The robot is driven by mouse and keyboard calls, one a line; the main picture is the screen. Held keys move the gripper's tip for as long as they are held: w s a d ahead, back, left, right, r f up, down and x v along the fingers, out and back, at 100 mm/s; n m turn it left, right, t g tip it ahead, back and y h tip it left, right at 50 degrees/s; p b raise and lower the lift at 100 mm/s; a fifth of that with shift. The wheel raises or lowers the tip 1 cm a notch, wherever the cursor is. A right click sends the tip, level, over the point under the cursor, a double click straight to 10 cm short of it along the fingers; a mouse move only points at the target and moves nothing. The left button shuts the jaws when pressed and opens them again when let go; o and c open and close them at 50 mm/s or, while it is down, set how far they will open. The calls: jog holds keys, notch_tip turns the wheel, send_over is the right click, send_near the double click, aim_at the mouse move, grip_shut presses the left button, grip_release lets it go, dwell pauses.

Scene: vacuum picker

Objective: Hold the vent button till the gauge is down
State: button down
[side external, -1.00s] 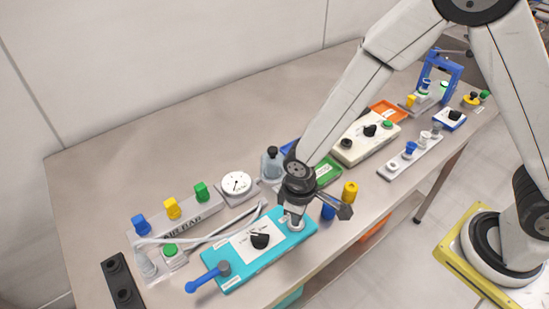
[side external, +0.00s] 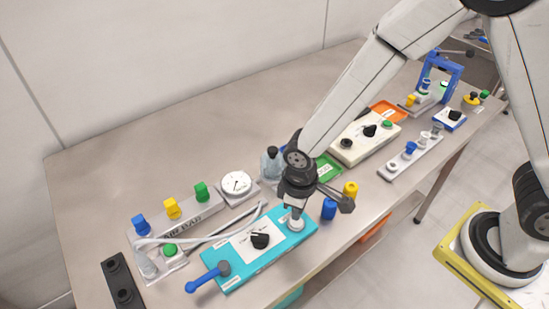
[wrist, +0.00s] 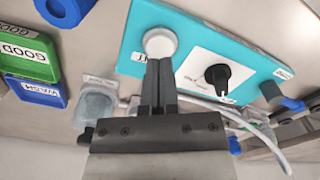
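The teal box (side external: 235,262) lies on the bench with a black knob (side external: 260,240) and a blue-handled lever (side external: 205,279). A round white button (side external: 297,224), which I take for the vent button, is at its right end; it also shows in the wrist view (wrist: 160,41). My gripper (side external: 296,211) is just above the button, pointing down, its fingers (wrist: 158,62) shut together and empty. A small gap seems to show between tips and button. The white round gauge (side external: 236,183) stands behind the box; its needle is too small to read surely.
A blue cup (side external: 329,209) and a yellow cup (side external: 350,191) stand close right of my gripper. A clear bottle (side external: 271,165) and green tray (side external: 330,168) are behind it. A grey hose (side external: 200,239) runs behind the box. The bench's back left is clear.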

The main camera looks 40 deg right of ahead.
jog(key=shift+r, duration=1.9)
jog(key=d+r+m, duration=0.1)
jog(key=d, duration=0.2)
jog(key=d+r+m, duration=0.1)
jog(key=d, duration=0.2)
jog(key=d+r+m+t, duration=0.1)
jog(key=d, duration=0.2)
jog(key=shift+s+d+r, duration=0.1)
jog(key=shift+s+r, duration=0.05)
jog(key=shift+r, duration=0.15)
jog(key=s+d+r+m+t, duration=0.1)
jog(key=s+d+r+m, duration=0.1)
jog(key=d, duration=0.6)
jog(key=shift+s+d+r+m+t, duration=0.25)
jog(key=shift+s+m, duration=0.25)
jog(key=shift+s, duration=0.3)
